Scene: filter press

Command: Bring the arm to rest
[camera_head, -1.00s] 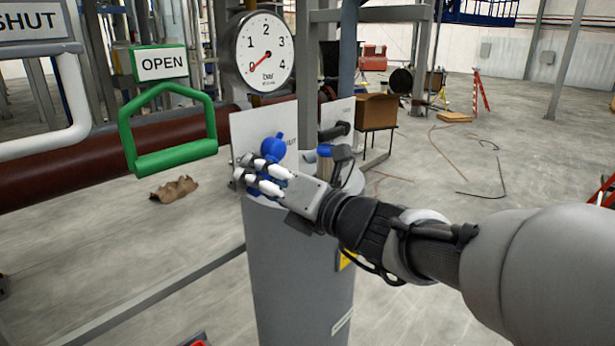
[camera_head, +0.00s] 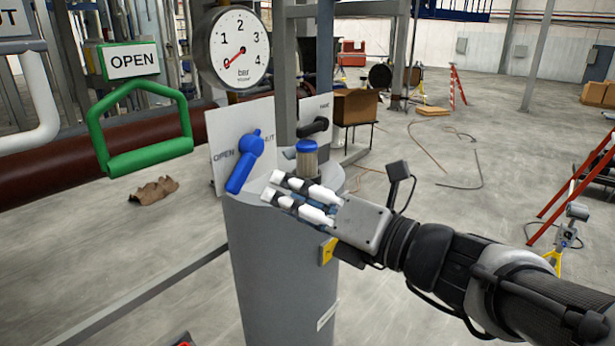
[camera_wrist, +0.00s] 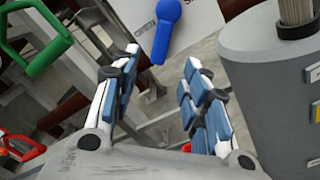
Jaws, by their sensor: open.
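My gripper (camera_head: 270,190) is open and empty, in front of the grey cylinder (camera_head: 280,265) near its top. In the wrist view my gripper (camera_wrist: 162,72) shows its two fingers apart with nothing between the pads. The blue lever (camera_head: 246,160) is on a white plate marked OPEN and SHUT, and its handle points down and left, toward OPEN. The lever also shows in the wrist view (camera_wrist: 165,32), beyond the fingertips and apart from them. The pressure gauge (camera_head: 240,47) has its red needle near 0.
A green handle (camera_head: 145,130) hangs under an OPEN sign at the left, with a white handle (camera_head: 35,105) beside it. A blue-topped post (camera_head: 307,160) and a black lever (camera_head: 315,127) stand behind my gripper. Open floor lies to the right, with red ladders (camera_head: 580,190).

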